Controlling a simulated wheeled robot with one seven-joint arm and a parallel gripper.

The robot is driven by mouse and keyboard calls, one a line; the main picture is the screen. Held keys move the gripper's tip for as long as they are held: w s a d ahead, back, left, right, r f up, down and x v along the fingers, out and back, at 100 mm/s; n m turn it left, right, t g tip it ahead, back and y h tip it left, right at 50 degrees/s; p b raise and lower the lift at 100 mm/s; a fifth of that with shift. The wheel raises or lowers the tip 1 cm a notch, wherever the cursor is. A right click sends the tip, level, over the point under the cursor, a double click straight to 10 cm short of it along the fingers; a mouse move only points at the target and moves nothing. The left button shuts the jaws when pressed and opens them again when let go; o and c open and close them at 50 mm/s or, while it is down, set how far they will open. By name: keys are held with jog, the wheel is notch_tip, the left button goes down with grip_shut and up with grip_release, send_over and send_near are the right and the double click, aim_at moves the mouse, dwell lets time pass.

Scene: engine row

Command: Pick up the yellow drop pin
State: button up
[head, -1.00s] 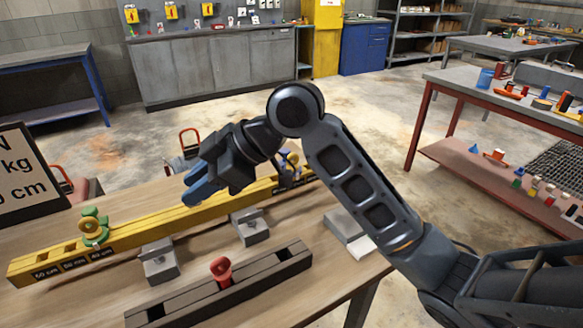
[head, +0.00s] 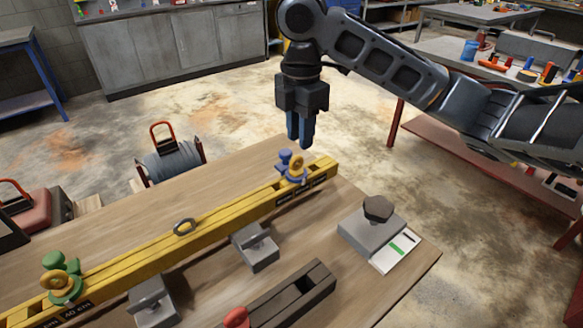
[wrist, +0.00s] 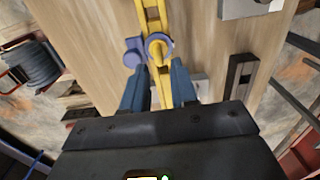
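A yellow drop pin (head: 296,170) with a ring-shaped head stands in a blue clamp (head: 284,157) near the right end of the yellow beam (head: 228,209). In the wrist view the pin (wrist: 157,49) shows from above, circled by the blue collar. My gripper (head: 299,144) points down just above the pin. Its blue fingers are apart and empty; in the wrist view the fingertips (wrist: 158,72) lie just below the pin in the picture. I cannot tell their exact height above it. Another yellow ring (head: 62,285) sits at a green clamp (head: 60,262) on the beam's left.
A dark ring (head: 185,227) lies on the beam. Grey blocks (head: 255,247) stand before it, with a dark slotted bar (head: 290,297) and red-headed pin (head: 236,317) in front. A grey base with a dark knob (head: 378,208) stands right. Air around the gripper is free.

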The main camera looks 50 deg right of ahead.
aim_at(297, 156)
jog(key=f, duration=0.6)
jog(key=shift+w+a+f, duration=0.2)
jog(key=shift+c, duration=0.2)
grip_shut()
